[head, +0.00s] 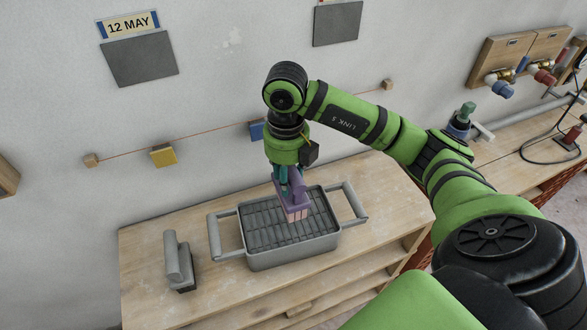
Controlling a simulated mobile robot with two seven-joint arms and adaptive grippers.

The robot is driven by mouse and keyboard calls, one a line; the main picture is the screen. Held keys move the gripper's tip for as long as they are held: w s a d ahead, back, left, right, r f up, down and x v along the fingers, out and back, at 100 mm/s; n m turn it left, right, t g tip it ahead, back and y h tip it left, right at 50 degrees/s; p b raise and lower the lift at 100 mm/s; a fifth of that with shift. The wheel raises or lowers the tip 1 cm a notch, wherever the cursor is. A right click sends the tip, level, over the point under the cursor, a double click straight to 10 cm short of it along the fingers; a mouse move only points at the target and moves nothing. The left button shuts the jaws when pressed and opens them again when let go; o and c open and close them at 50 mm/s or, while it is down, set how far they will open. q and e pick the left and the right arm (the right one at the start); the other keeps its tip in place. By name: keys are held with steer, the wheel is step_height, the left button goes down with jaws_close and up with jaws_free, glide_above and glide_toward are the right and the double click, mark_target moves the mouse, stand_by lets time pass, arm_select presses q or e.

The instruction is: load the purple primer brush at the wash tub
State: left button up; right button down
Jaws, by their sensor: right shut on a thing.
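The purple primer brush (292,196) is in my right gripper (282,173), which is shut on it. Its pale pink bristles point down over the grey wash tub (290,255). The tub stands on the wooden bench, with a ribbed grid across its top and a raised handle frame at each side. The bristles look close to the grid; I cannot tell whether they touch it. My left gripper is not in view.
A grey brush-like tool (177,262) stands left of the tub on the wooden bench (150,295). A string with a yellow block (164,156) and a blue block (257,131) runs along the wall behind. Taps (500,82) and a green-topped tool (462,118) are at right.

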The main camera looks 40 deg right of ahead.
steer(key=shift+w+a, duration=0.25)
steer(key=shift+a, duration=0.4)
steer(key=shift+d+f+b, duration=0.5)
steer(key=shift+f+b, duration=0.1)
steer(key=shift+f, duration=0.3)
steer(key=f+b, duration=0.2)
steer(key=f, duration=0.1)
steer(key=shift+a+f, duration=0.2)
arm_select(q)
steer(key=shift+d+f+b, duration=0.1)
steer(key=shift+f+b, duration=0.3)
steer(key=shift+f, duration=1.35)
arm_select(e)
steer(key=shift+f, duration=0.4)
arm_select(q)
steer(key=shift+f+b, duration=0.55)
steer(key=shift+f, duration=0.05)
arm_select(e)
steer(key=shift+s+f, duration=0.1)
steer(key=shift+f, duration=0.5)
steer(key=shift+r+p, duration=2.45)
steer(key=shift+r, duration=1.2)
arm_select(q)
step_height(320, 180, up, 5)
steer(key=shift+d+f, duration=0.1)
